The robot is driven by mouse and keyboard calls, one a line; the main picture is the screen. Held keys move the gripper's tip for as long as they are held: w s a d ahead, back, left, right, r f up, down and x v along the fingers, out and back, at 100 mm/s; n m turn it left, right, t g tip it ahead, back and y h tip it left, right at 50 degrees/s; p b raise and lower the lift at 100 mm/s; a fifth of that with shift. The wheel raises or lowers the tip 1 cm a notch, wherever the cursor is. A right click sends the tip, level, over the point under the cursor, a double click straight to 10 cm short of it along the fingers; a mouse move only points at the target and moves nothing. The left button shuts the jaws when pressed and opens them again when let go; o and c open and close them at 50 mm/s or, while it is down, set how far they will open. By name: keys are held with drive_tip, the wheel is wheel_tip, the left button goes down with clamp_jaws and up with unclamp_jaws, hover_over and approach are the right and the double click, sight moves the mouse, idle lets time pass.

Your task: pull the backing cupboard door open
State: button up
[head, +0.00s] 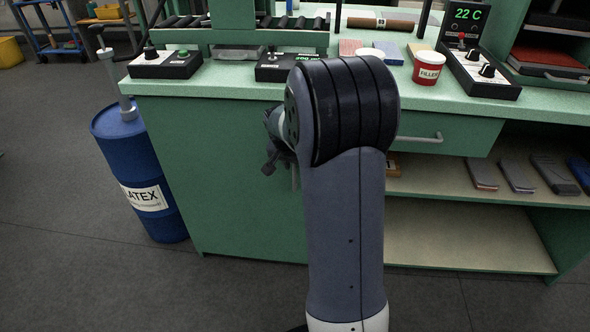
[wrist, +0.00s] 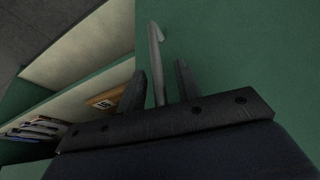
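The green cupboard door (head: 222,180) is the left front of the bench and looks flush, with no gap showing in the head view. Its pale bar handle (wrist: 156,45) stands off the green panel in the wrist view. A bit of the handle shows in the head view (head: 295,178) beside my gripper (head: 272,160). In the wrist view my gripper (wrist: 161,70) has one finger on each side of the handle, with gaps visible. It is open. My arm hides the door's right part in the head view.
A blue latex drum (head: 135,165) stands on the floor left of the bench. Open shelves (head: 460,235) holding grey and blue items are to the right, below a drawer (head: 440,133). The floor before the door is clear.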

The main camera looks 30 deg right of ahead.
drive_tip(key=shift+w+d+f, duration=0.15)
drive_tip(key=shift+w+f, duration=0.05)
drive_tip(key=shift+f, duration=0.35)
clamp_jaws()
